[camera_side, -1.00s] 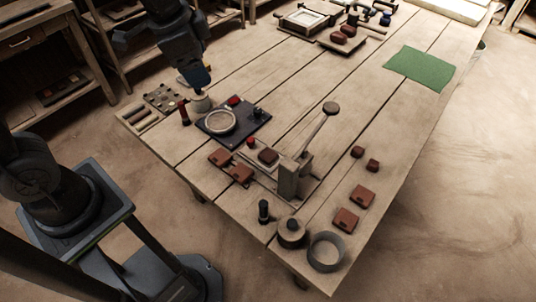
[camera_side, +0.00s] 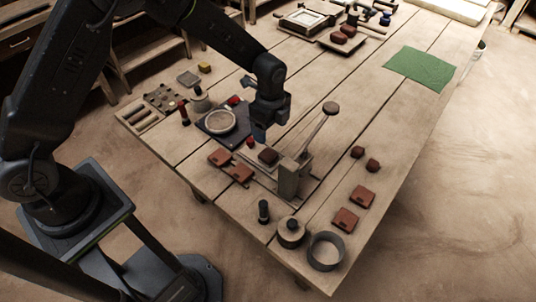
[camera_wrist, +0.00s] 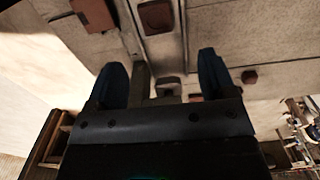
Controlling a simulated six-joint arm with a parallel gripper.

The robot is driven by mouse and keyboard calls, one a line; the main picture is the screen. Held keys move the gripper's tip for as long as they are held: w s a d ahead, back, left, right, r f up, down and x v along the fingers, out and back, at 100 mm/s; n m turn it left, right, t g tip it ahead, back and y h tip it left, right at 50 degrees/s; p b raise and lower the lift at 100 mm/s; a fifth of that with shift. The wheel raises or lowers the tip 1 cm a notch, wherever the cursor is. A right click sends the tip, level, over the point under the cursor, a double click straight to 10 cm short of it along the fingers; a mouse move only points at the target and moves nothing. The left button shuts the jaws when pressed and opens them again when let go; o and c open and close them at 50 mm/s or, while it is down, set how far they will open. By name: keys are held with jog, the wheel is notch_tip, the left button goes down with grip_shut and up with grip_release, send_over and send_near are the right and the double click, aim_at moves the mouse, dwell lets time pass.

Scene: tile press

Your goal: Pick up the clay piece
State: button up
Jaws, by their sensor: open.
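Several reddish-brown clay pieces lie on the wooden table; which one the task means I cannot tell. One clay piece (camera_side: 268,156) sits in the lever press (camera_side: 288,180). Two small clay lumps (camera_side: 357,152) (camera_side: 373,165) lie to the right of the press. My gripper (camera_side: 259,136) is open above the table, just above and left of the press piece in the side view. In the wrist view its two blue fingers stand apart with nothing gripped between them (camera_wrist: 160,78). A brown piece (camera_wrist: 155,15) shows beyond the fingers, near the top edge.
The press lever (camera_side: 318,133) rises close to the right of my gripper. A dark board with a round ring (camera_side: 220,122) lies to the left. Square brown tiles (camera_side: 362,196) and a grey ring (camera_side: 325,251) are at the right front. A green mat (camera_side: 420,68) lies farther back.

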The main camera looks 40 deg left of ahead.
send_over(268, 154)
jog(key=f, duration=0.5)
jog(key=shift+w+d, duration=0.1)
jog(key=shift+w, duration=0.15)
jog(key=shift+s+f, duration=0.15)
jog(key=shift+f, duration=1.2)
jog(key=shift+s+f, duration=0.1)
jog(key=shift+f, duration=1.2)
jog(key=shift+c, duration=0.2)
jog(key=c, duration=1)
jog(key=shift+r, duration=0.15)
